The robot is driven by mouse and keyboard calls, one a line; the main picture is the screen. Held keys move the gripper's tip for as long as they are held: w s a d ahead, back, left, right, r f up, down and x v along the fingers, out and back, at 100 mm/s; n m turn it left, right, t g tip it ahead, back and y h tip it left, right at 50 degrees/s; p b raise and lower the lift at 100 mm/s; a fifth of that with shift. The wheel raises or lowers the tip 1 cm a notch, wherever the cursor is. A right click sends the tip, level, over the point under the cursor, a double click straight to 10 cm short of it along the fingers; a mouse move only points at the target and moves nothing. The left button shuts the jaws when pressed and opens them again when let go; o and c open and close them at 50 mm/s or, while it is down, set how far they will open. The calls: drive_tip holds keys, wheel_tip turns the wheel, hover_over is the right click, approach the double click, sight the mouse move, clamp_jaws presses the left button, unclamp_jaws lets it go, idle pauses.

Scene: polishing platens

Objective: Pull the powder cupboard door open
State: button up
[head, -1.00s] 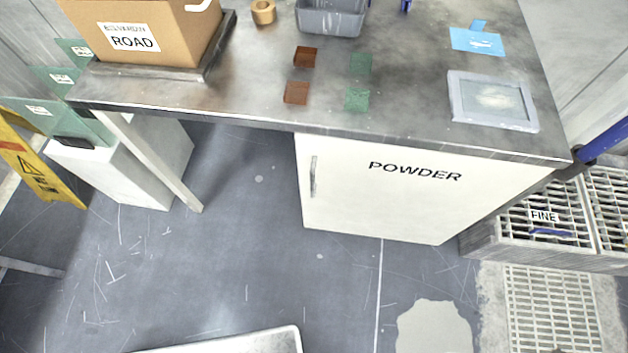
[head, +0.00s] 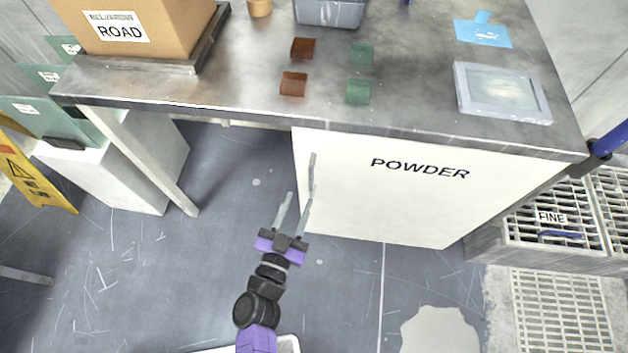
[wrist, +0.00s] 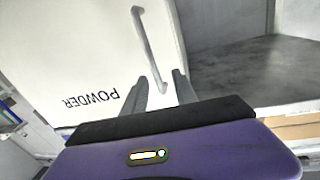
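The white powder cupboard door (head: 385,195) stands under the metal bench and is shut, with POWDER printed on it. Its grey bar handle (head: 312,176) runs upright near the door's left edge. My gripper (head: 298,204) is open and empty, its two fingers pointing up towards the lower end of the handle. In the wrist view the door (wrist: 70,50) fills the left side, and the handle (wrist: 150,48) reaches down to between the tips of my open gripper (wrist: 162,82). I cannot tell whether the fingers touch the handle.
The bench top (head: 230,85) holds a cardboard box (head: 135,30), small brown and green squares and a grey framed panel (head: 500,92). A bench leg (head: 150,165) stands left of the cupboard. Grated crates (head: 560,225) stand at right. The floor before the door is clear.

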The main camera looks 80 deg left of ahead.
sight(310, 184)
drive_tip(key=shift+n, duration=0.3)
drive_tip(key=shift+w+d+b+x, duration=0.15)
drive_tip(key=shift+b+x, duration=0.2)
drive_tip(key=shift+x, duration=0.9)
drive_tip(key=shift+w+b+x, duration=0.15)
drive_tip(key=shift+b+x, duration=0.15)
drive_tip(key=shift+x, duration=1)
drive_tip(key=shift+w+d+b+x, duration=0.15)
drive_tip(key=shift+b+x, duration=0.2)
drive_tip(key=shift+x, duration=0.9)
drive_tip(key=shift+f, duration=0.15)
clamp_jaws()
